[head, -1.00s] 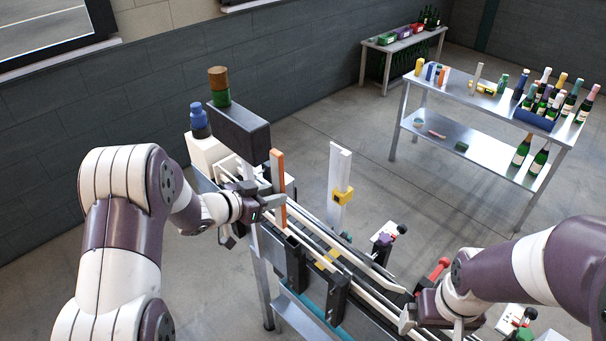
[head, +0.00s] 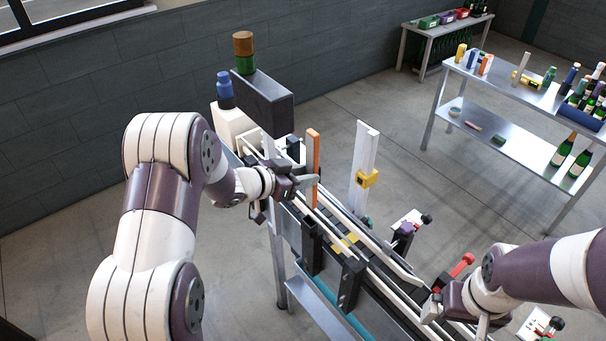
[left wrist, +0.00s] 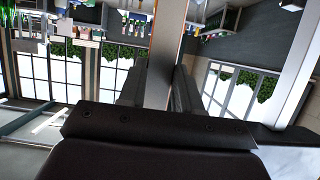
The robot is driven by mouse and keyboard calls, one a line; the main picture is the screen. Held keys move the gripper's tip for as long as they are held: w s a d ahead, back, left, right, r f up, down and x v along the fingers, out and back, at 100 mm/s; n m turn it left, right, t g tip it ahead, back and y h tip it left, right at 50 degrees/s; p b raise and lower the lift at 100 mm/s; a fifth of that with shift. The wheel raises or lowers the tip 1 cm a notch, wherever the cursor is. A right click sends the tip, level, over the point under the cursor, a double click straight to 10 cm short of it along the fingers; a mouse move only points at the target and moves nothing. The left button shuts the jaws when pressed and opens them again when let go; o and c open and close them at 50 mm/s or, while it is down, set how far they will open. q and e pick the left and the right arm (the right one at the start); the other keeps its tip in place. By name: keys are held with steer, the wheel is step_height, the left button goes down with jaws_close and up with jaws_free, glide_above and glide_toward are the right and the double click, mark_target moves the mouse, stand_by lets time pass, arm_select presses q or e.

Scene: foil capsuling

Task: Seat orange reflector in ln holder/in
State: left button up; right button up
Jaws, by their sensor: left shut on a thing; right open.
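The orange reflector (head: 313,160) is a tall thin upright bar over the conveyor in the head view. My left gripper (head: 312,181) is shut on it near its lower half. In the left wrist view the reflector (left wrist: 165,60) stands between the two dark fingers (left wrist: 158,90), with its orange edge towards the right. Black holders (head: 312,242) are fixed along the conveyor's near side, below the reflector; I cannot tell which one is named in the task. The reflector's lower end is near the rails, and contact is unclear. My right gripper (head: 455,318) is open at the conveyor's lower right end.
A white post with a yellow clamp (head: 367,179) stands behind the conveyor. White guide rails (head: 375,248) run along the conveyor. A bench with bottles (head: 520,95) stands far right.

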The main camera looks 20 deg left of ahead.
mark_target(309, 203)
arm_select(q)
steer(key=f+b, duration=0.2)
steer(key=f, duration=0.1)
steer(key=f+b, duration=0.3)
steer(key=shift+s+a, duration=0.2)
steer(key=shift+f+b, duration=1.35)
steer(key=shift+f, duration=0.65)
steer(key=o, duration=1.2)
steer(key=shift+c, duration=0.2)
steer(key=shift+s+a+r, duration=0.15)
steer(key=shift+s+a, duration=0.05)
steer(key=b+v, duration=0.2)
steer(key=v, duration=1)
